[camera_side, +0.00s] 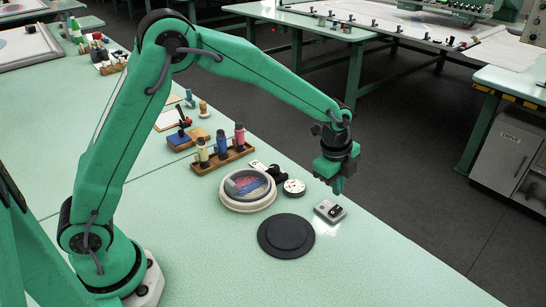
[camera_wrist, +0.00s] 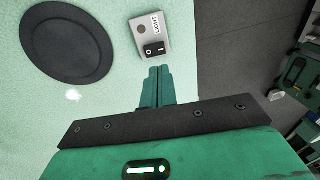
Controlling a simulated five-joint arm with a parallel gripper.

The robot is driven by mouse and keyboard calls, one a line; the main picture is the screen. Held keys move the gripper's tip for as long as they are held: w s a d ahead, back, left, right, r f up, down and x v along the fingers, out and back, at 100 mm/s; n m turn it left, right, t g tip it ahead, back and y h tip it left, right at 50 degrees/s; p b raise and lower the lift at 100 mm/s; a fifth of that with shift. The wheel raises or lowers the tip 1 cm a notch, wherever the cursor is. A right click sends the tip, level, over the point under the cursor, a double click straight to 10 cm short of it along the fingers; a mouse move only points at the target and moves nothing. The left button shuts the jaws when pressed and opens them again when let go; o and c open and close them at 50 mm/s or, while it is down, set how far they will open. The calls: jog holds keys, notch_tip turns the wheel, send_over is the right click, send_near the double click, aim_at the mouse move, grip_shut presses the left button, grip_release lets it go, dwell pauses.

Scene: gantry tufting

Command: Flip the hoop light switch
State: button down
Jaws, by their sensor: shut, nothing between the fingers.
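The light switch is a small grey box (camera_wrist: 146,26) with a "LIGHT" label and a black rocker (camera_wrist: 154,49) marked with a circle and a bar. In the side view the switch box (camera_side: 330,211) sits near the table's right edge. My gripper (camera_wrist: 160,70) is shut and empty, its green fingertips just short of the rocker in the wrist view. In the side view my gripper (camera_side: 338,190) hangs pointing down above the switch box. I cannot tell whether the fingertips touch it. The round hoop (camera_side: 248,188) with coloured threads inside lies to the left of the switch.
A black round disc (camera_side: 286,235) lies just left of the switch and in the wrist view (camera_wrist: 67,42). A small white round piece (camera_side: 294,187) lies behind. A wooden rack (camera_side: 222,158) of thread spools stands farther back. The table's front is clear; its right edge is close.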

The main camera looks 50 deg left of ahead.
aim_at(338, 208)
jog(key=shift+w+f, duration=0.2)
jog(key=shift+f, duration=0.8)
jog(key=shift+w+f, duration=0.2)
jog(key=shift+f, duration=0.8)
jog(key=shift+w+f, duration=0.2)
jog(key=shift+f, duration=0.8)
